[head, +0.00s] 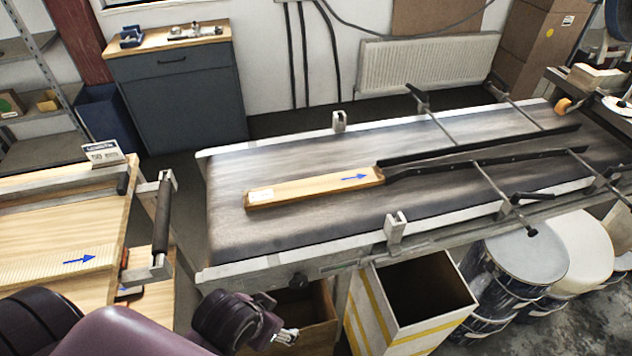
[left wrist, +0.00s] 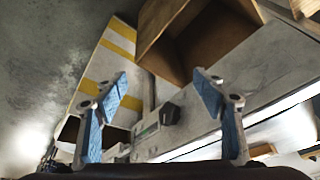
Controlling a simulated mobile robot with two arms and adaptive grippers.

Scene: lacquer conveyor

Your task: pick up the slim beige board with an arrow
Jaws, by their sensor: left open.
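The slim beige board (head: 315,187) lies flat on the dark conveyor belt in the head view. It has a blue arrow near its right end and a white label near its left end. Its right end is at the near ends of the two black guide rails. My left gripper (head: 287,337) is at the bottom of the head view, in front of the conveyor and below the belt, well apart from the board. In the left wrist view its two blue-padded fingers (left wrist: 166,112) are spread and empty. The board cannot be made out in that view. My right gripper is not in view.
The conveyor's metal side (head: 300,257) lies between my left gripper and the board. A yellow-striped box (head: 377,322), several paint drums (head: 520,262) and a brown box (head: 318,322) stand below. A wooden table (head: 40,232) with another blue arrow is at left.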

